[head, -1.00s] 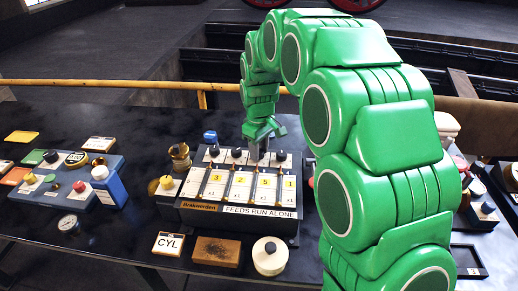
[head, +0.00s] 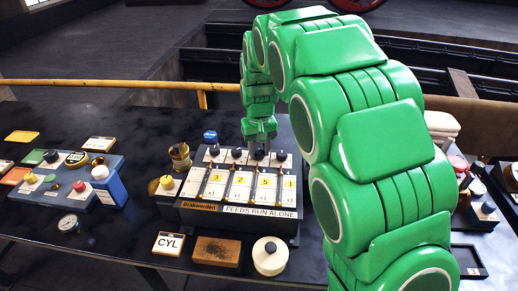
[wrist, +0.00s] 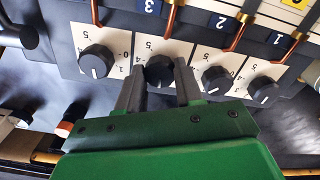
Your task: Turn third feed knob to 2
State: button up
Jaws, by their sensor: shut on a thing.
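The feed box (head: 190,216) carries a row of black knobs along its back edge, above white lanes with yellow number tags reading 3, 2, 5 and 1. The third feed knob (head: 260,155) is above the lane tagged 5. My gripper (head: 259,143) comes down on it from above. In the wrist view, which is upside down, the third feed knob (wrist: 159,70) is second from the left. My gripper (wrist: 159,86) has one finger on each side of it, shut on it.
Neighbouring knobs (wrist: 97,61) (wrist: 216,79) stand close on both sides. A brass fitting (head: 180,156) and a yellow knob (head: 167,182) are left of the box.

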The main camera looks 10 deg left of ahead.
aim_at(260, 152)
dwell(0.4)
jog(key=o, duration=1)
jog(key=shift+o, duration=0.2)
jog(key=shift+r, duration=3.9)
jog(key=shift+d, duration=0.1)
